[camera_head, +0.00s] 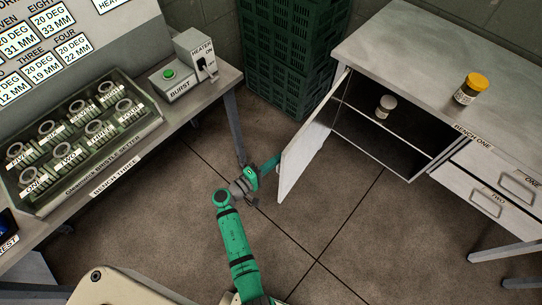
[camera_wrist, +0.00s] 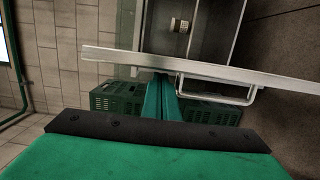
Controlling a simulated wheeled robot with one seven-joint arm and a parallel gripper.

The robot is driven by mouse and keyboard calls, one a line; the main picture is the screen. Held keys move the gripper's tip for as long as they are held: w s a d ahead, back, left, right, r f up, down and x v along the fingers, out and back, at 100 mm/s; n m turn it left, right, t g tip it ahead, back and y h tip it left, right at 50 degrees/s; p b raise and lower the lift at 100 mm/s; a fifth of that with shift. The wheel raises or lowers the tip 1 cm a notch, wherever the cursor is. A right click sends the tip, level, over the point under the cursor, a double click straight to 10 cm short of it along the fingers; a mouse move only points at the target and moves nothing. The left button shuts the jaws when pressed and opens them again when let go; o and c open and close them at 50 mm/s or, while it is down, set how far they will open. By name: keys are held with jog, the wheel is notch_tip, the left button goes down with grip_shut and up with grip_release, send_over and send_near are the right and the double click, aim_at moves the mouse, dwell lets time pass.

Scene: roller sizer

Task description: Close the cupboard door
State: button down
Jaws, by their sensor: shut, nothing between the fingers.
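The cupboard door (camera_head: 304,150) stands wide open, swung out from the left side of the cupboard (camera_head: 395,133) under bench one. Its edge and bar handle (camera_wrist: 232,98) show in the wrist view. My gripper (camera_head: 272,163) is shut and empty, with its fingertips close to the left, outer face of the door. In the wrist view my fingers (camera_wrist: 161,100) reach up to the door edge, left of the handle. I cannot tell whether they touch it. A white jar (camera_head: 385,106) stands inside the cupboard on a shelf.
A yellow-lidded jar (camera_head: 470,88) stands on bench one (camera_head: 420,50). Drawers (camera_head: 500,185) are right of the cupboard. Green crates (camera_head: 290,60) are stacked behind the door. Bench three (camera_head: 120,165) is at the left. The floor before the cupboard is clear.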

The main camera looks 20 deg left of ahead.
jog(key=shift+d, duration=0.25)
